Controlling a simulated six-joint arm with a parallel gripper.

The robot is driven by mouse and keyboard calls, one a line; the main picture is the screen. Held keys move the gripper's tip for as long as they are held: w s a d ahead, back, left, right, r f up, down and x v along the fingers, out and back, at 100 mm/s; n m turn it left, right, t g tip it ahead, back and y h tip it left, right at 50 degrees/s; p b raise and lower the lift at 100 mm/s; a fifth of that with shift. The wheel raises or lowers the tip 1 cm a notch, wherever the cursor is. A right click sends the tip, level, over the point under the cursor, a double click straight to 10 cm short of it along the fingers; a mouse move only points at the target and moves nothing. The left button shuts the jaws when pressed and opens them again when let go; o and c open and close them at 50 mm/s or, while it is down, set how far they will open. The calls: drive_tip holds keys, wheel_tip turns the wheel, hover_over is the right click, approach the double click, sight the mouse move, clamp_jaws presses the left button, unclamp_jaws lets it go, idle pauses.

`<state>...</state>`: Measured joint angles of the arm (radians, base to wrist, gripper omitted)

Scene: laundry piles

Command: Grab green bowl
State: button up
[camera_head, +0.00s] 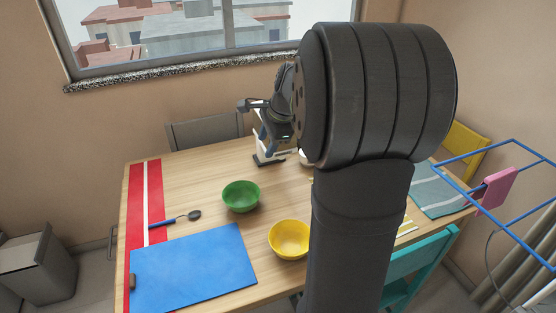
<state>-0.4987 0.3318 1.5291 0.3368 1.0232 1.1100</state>
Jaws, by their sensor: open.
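The green bowl (241,197) stands upright on the wooden table (200,175), a little left of the middle of the view. My gripper (250,104) is above the far part of the table, beyond the bowl and apart from it. Its jaws are open, and I see nothing held in them. My large dark arm covers the right middle of the view and hides part of the table.
A yellow bowl (289,240) stands near the green bowl, closer to me. A blue mat (195,270) lies at the front left, with a spoon (176,219) behind it on a red runner (136,215). Chairs surround the table. Bare wood lies left of the green bowl.

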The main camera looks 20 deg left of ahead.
drive_tip(key=n+t+h, duration=0.4)
drive_tip(key=n+h, duration=0.2)
drive_tip(key=n, duration=2.4)
approach(236, 206)
drive_tip(key=x, duration=0.6)
drive_tip(key=shift+s+d+f, duration=0.2)
drive_tip(key=shift+d+f, duration=0.15)
drive_tip(key=shift+d, duration=0.05)
drive_tip(key=shift+w+a+x, duration=0.15)
drive_tip(key=shift+a+x, duration=0.05)
drive_tip(key=shift+x, duration=1.1)
drive_tip(key=shift+w+a+x, duration=0.1)
drive_tip(key=shift+a+x, duration=0.05)
drive_tip(key=shift+x, duration=1.2)
drive_tip(key=shift+r, duration=0.15)
drive_tip(key=shift+c, duration=0.3)
clamp_jaws()
